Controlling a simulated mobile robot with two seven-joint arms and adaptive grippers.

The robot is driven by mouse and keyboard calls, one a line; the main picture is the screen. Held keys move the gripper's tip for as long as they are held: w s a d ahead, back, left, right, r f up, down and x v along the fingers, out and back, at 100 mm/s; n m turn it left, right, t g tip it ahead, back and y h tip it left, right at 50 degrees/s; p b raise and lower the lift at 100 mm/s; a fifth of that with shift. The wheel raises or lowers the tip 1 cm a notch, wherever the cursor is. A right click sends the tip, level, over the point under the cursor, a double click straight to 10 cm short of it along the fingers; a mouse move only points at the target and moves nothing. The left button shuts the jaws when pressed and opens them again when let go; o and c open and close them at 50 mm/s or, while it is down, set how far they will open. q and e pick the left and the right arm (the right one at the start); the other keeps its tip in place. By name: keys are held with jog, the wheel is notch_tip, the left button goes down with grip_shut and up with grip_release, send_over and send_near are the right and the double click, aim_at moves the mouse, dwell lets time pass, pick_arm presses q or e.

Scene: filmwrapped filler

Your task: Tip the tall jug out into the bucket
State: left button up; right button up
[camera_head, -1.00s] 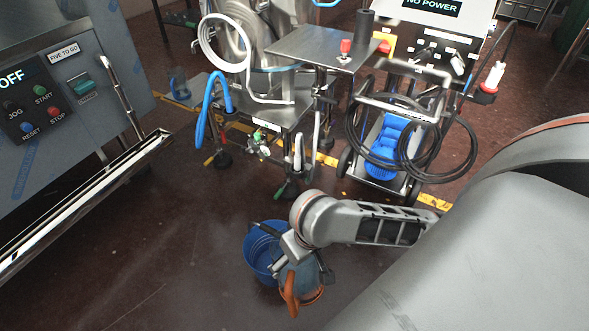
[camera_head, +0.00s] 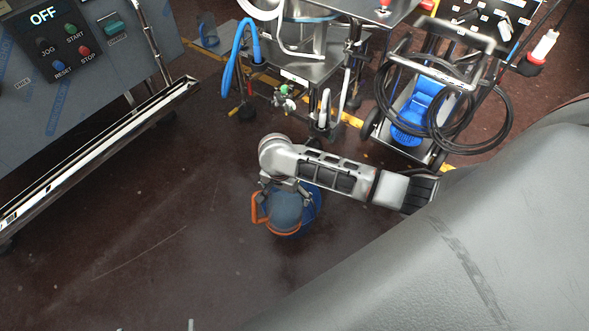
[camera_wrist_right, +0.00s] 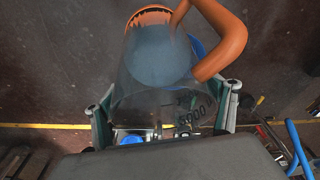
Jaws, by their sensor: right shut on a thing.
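The tall jug (camera_head: 286,208) is clear with a grey-blue look, an orange rim and an orange handle (camera_head: 257,209). My right gripper (camera_head: 287,184) is shut on it. In the right wrist view the jug (camera_wrist_right: 152,85) lies between the two fingers (camera_wrist_right: 163,117), with its orange rim at the far end and dark print on its side. The blue bucket (camera_head: 313,214) is mostly hidden behind the jug in the head view; a blue sliver (camera_wrist_right: 198,47) shows past the jug in the wrist view. I cannot tell the jug's exact tilt or whether anything pours.
A control cabinet (camera_head: 75,75) with a metal rail stands at the left. A steel machine cart (camera_head: 300,70) with a blue hose and a trolley (camera_head: 420,105) with coiled black cable stand behind. Floor to the left is clear. Two tiny pale tips at the bottom edge are unclear.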

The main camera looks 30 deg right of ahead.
jog(key=w+a+f+m+g, duration=0.1)
jog(key=w+a+f+m, duration=0.2)
jog(key=w+f+m, duration=0.3)
notch_tip(320, 180, down, 4)
jog(key=m, duration=0.5)
jog(key=shift+w+y, duration=0.3)
jog(key=shift+w, duration=0.1)
jog(key=shift+s+f+m, duration=0.15)
jog(key=shift+m, duration=0.35)
jog(key=shift+s, duration=0.1)
